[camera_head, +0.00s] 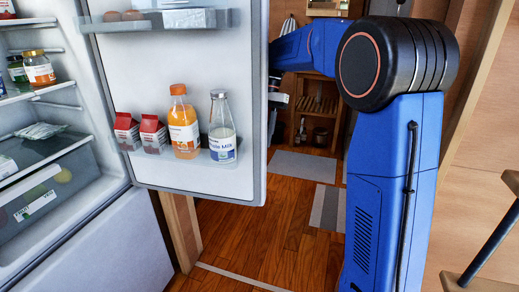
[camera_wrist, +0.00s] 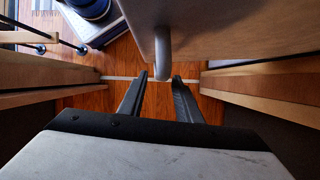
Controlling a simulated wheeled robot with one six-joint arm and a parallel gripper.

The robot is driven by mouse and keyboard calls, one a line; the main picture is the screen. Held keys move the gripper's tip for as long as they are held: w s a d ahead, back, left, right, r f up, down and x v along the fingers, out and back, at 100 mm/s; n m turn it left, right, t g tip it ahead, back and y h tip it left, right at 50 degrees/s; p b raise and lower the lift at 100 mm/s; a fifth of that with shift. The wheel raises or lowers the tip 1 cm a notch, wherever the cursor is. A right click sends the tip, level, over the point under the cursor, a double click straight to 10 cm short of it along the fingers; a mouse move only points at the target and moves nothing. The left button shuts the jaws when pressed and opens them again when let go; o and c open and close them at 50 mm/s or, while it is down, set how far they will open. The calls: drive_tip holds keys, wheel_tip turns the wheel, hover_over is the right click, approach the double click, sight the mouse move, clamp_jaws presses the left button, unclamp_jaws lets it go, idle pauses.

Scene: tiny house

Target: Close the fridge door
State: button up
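The fridge door (camera_head: 248,100) stands wide open in the head view, its inner shelves facing me. The open fridge (camera_head: 110,235) is at the left. My blue arm reaches around the door's free edge, and my gripper (camera_head: 279,98) is mostly hidden behind the door there. In the wrist view my gripper (camera_wrist: 160,76) has its two dark fingers apart with nothing visibly held. A pale door panel (camera_wrist: 240,32) with a rounded grey edge or handle (camera_wrist: 162,52) is just beyond the fingertips, in line with the gap. I cannot tell whether they touch.
The door shelf holds an orange juice bottle (camera_head: 183,122), a milk bottle (camera_head: 222,128) and two red-and-white cartons (camera_head: 139,132). Food stands inside the fridge. A dark stool (camera_head: 490,240) is at the right. Wooden floor (camera_head: 255,232) lies open below the door.

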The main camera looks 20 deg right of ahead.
drive_tip(key=shift+x, duration=2.1)
clamp_jaws()
